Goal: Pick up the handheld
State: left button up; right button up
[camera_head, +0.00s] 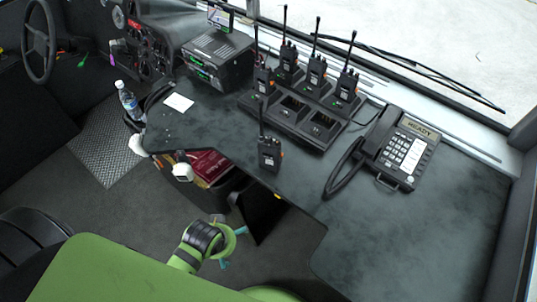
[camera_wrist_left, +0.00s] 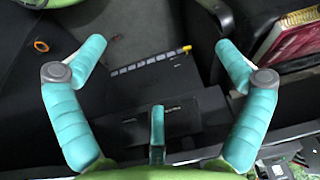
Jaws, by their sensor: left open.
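A black handheld radio (camera_head: 269,153) with a tall antenna stands alone near the front edge of the desk (camera_head: 400,240) in the head view. Several similar radios (camera_head: 316,70) stand in a black multi-slot charger (camera_head: 290,118) behind it; some front slots are empty. My left gripper (camera_head: 233,248) is below and in front of the desk edge, apart from the lone radio. In the left wrist view its teal fingers (camera_wrist_left: 163,62) are spread wide with nothing between them. No handheld radio can be made out in that view. My right gripper is not in view.
A desk phone (camera_head: 401,150) with a corded handset is at the right. A radio unit with a screen (camera_head: 217,58) stands at the back left. The front right desk is clear.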

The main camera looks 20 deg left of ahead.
pick_arm(q)
notch_tip(320, 180, up, 7)
jog(key=w+m+t, duration=0.1)
jog(key=m, duration=0.1)
jog(key=m+t, duration=0.9)
jog(key=m, duration=2.3)
send_near(264, 146)
jog(key=x, duration=0.3)
jog(key=p+x, duration=0.1)
jog(key=x, duration=0.6)
jog(key=shift+s, duration=0.1)
jog(key=shift+t, duration=0.3)
jog(key=c, duration=1.6)
